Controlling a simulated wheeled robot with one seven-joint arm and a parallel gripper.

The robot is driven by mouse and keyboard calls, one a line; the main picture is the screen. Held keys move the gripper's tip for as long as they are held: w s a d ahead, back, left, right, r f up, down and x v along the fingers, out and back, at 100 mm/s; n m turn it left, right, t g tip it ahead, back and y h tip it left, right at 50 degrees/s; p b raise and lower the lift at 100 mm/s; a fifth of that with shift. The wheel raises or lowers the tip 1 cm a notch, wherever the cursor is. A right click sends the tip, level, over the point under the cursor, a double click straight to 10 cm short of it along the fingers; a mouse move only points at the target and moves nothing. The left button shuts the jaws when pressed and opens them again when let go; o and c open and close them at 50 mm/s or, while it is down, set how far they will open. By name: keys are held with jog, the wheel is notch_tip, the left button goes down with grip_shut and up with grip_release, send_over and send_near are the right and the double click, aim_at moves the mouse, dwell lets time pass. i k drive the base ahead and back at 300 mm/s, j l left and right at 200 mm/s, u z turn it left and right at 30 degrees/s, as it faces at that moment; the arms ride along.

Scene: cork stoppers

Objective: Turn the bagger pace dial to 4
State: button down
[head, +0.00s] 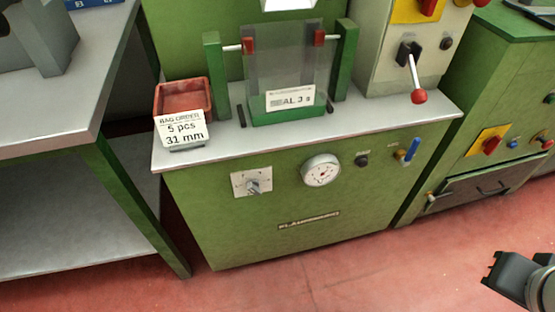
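The likely bagger pace dial (252,183) is a small grey knob on a white square plate, on the green front of the middle machine, left of centre. Marks ring the knob, but they are too small to read, so its setting cannot be told. My gripper (489,268) is at the lower right, dark grey, over the red floor. It is well to the right of the dial, lower in the picture, and touches nothing I can see. Its fingertips are too small and dark to show whether they are apart.
A round white gauge (320,171), a dark knob (361,160) and a blue-handled valve (411,150) sit right of the dial. Above are an order tray (182,97) and a red-balled lever (418,96). A grey table (60,110) stands left. Red floor (330,270) in front is clear.

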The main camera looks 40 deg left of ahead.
aim_at(252, 186)
jog(key=j+u, duration=0.1)
jog(key=u, duration=0.35)
jog(key=k+j+u, duration=0.1)
jog(key=u, duration=0.3)
jog(key=j+u, duration=0.1)
jog(key=u, duration=0.35)
jog(key=j+u, duration=0.1)
jog(key=u, duration=0.35)
jog(key=k+j+u, duration=0.15)
jog(key=j, duration=0.2)
jog(key=k+j+u, duration=0.15)
jog(key=j, duration=0.25)
jog(key=j+u, duration=0.15)
jog(key=j, duration=0.2)
jog(key=k, duration=0.05)
